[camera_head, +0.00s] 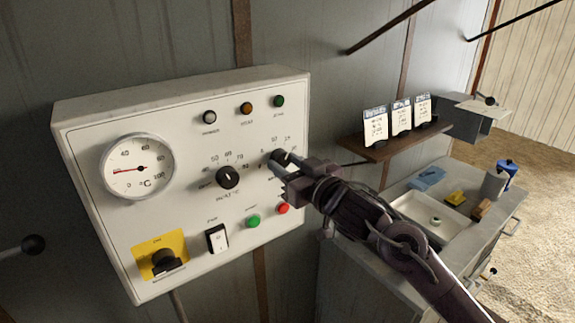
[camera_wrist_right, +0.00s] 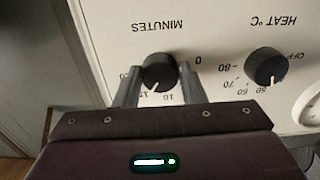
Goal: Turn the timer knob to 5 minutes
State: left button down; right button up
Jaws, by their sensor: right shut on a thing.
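The timer knob (camera_head: 277,155) is a black round knob on the right part of the white control panel (camera_head: 190,125). In the right wrist view the timer knob (camera_wrist_right: 159,70) shows upside down beside the word MINUTES. Its white pointer line faces the marks around 10, though the exact reading is hard to tell. My right gripper (camera_head: 284,162) is at the knob; in its wrist view its fingers (camera_wrist_right: 160,82) are shut on the knob, one on each side. The finger near the 0 mark hides part of the scale. My left gripper is not in view.
The heat knob (camera_head: 228,177) is close to the timer knob, left of it in the head view. A green button (camera_head: 253,221) and a red button (camera_head: 283,208) are below. A shelf with cards (camera_head: 390,145) and a workbench (camera_head: 450,230) stand right.

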jog(key=n+b, duration=0.3)
jog(key=n, duration=0.1)
jog(key=shift+f+n, duration=0.15)
jog(key=shift+n, duration=0.15)
jog(key=n+b, duration=0.3)
jog(key=n, duration=0.1)
jog(key=shift+n, duration=0.3)
jog(key=n+b, duration=0.3)
jog(key=n, duration=0.1)
jog(key=shift+d, duration=0.1)
jog(key=shift+n+b, duration=1.5)
jog(key=shift+n, duration=0.6)
jog(key=o, duration=1)
jog(key=shift+r, duration=0.2)
